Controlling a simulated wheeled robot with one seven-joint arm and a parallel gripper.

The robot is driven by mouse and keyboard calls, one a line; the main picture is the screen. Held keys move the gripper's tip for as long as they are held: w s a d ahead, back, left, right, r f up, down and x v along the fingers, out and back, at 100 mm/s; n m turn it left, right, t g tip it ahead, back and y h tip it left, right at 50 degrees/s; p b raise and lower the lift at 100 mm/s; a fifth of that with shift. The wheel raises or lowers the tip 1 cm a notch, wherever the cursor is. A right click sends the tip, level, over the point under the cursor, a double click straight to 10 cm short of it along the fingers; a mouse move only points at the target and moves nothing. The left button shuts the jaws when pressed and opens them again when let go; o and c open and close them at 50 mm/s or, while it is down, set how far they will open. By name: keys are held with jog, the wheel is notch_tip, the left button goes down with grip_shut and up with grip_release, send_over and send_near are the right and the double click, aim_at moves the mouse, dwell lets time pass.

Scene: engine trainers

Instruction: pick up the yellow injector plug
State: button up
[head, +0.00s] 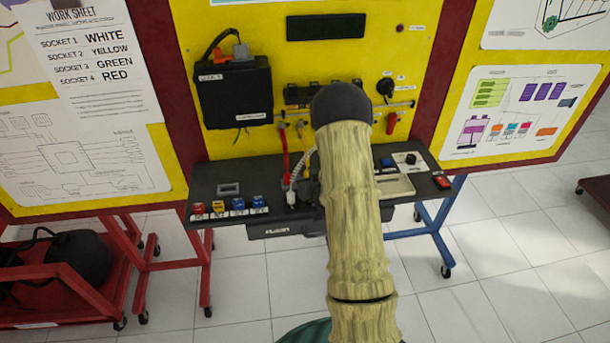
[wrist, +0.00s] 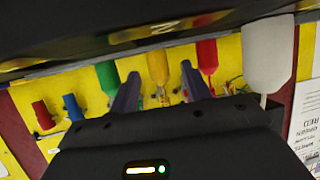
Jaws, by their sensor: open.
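The yellow injector plug (wrist: 157,67) hangs in the middle of a row of coloured plugs in the wrist view, its narrow end pointing down. My gripper (wrist: 161,73) is open, with one purple-grey finger on each side of the yellow plug's lower part. The plug sits between the fingers in the picture; I cannot tell whether either finger touches it. In the head view my arm covers the middle of the panel, and neither the gripper nor the yellow plug can be made out.
Beside it hang a green plug (wrist: 107,77) on the left and a red plug (wrist: 207,56) on the right, both close to the fingers. A large white plug (wrist: 268,52) is farther right. A black bench shelf (head: 235,176) juts out below the yellow panel (head: 350,60).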

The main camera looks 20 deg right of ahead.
jog(key=shift+s, duration=0.1)
jog(key=shift+c, duration=0.2)
grip_shut()
notch_tip(320, 180, up, 10)
jog(key=b, duration=0.1)
dwell(0.7)
dwell(0.5)
